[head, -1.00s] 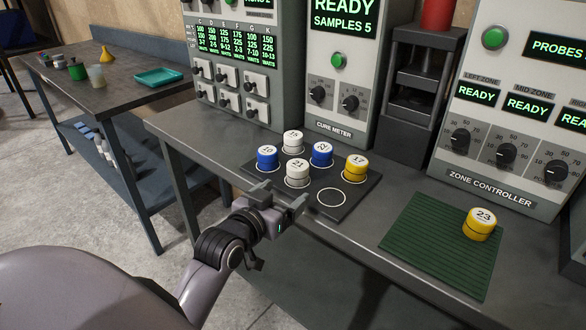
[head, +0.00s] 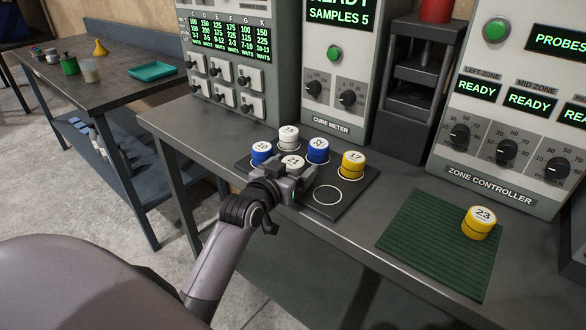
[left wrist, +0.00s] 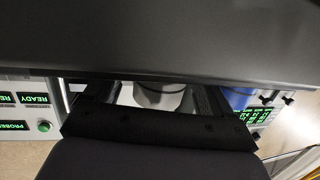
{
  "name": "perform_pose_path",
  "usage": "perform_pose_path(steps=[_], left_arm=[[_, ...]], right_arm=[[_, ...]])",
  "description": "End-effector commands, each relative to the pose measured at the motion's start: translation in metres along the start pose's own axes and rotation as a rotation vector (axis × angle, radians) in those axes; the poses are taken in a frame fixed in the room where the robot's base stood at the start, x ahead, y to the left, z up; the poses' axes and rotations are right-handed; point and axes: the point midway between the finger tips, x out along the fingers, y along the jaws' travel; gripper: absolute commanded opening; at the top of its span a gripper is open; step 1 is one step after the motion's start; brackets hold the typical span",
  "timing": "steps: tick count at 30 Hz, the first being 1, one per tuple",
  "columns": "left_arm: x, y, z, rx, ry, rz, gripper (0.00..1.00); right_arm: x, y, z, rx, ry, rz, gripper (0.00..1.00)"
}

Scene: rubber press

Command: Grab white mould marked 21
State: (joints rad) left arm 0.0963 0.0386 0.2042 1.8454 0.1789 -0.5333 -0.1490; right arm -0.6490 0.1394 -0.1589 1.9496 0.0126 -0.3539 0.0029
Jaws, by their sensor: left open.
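The white mould marked 21 (head: 292,161) stands in the front row of the dark sample tray (head: 330,208). Only its top shows in the head view; my left gripper (head: 291,175) hides its lower part. The gripper is open, with its fingers at the mould's near side. In the left wrist view a white mould (left wrist: 160,95) shows between the two fingers, with a blue mould (left wrist: 238,97) outside them to the right. Whether the fingers touch the white mould I cannot tell. My right gripper is not in view.
Close by on the tray are a blue mould marked 19 (head: 261,152), a white one marked 15 (head: 289,137), a blue one marked 22 (head: 318,150) and a yellow one marked 17 (head: 353,164). Yellow mould 23 (head: 478,222) stands on a green mat (head: 440,245). Consoles line the back.

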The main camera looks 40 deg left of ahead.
Motion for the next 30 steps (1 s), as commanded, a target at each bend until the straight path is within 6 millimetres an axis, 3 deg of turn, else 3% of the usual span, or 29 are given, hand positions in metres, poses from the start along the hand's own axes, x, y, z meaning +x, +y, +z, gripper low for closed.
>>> perform_pose_path(steps=[8,14,23,30], left_arm=[[0.003,0.000,0.000,0.001,0.001,0.000,0.84],[0.002,0.000,0.000,0.001,0.001,0.000,0.22],[0.002,0.000,-0.003,0.001,0.004,0.000,0.20],[-0.001,0.000,-0.024,0.002,0.008,0.000,0.20]], right_arm=[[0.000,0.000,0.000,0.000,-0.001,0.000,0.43],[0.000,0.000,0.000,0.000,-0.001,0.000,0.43],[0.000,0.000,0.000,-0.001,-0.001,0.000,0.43],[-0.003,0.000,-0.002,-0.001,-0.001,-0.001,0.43]])
